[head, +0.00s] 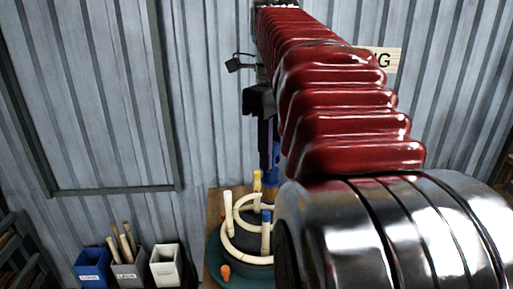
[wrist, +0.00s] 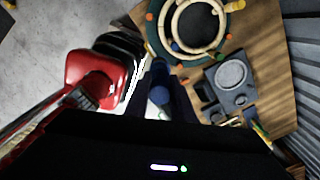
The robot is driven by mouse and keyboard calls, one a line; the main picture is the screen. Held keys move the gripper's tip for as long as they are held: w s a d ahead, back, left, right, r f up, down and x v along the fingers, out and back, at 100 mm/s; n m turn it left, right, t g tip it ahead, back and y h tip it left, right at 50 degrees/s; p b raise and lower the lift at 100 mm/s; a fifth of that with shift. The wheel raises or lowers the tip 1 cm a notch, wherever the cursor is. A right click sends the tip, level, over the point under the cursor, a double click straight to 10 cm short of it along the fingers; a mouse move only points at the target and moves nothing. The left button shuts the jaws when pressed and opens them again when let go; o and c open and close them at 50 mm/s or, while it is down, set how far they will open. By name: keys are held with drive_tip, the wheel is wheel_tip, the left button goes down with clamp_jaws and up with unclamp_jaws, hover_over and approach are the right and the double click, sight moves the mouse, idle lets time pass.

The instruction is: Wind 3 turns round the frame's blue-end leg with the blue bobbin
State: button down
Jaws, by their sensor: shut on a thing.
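The frame (head: 236,244), made of cream rattan rings with upright legs, stands on a dark green round base. Its blue-end leg (head: 266,232) stands upright at the front right, its upper part blue. Another leg has a yellow top (head: 257,181). My gripper (head: 268,142) points down beyond the frame, partly hidden by my arm. It is shut on the blue bobbin (head: 271,165), which appears apart from the blue-end leg. In the wrist view the bobbin (wrist: 160,92) sits between the dark fingers, and the frame's rings (wrist: 196,50) lie past it at the top. I cannot make out any thread.
The wooden table (wrist: 265,40) also holds a grey device with a round plate (wrist: 231,75) and small tools (wrist: 258,130). Blue (head: 93,268), grey (head: 130,275) and white bins (head: 165,267) stand at lower left in the head view. A corrugated wall (head: 120,90) closes the back.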

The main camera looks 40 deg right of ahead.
wheel_tip(320, 180, down, 15)
drive_tip(key=shift+r, duration=0.2)
idle(1.1)
idle(0.4)
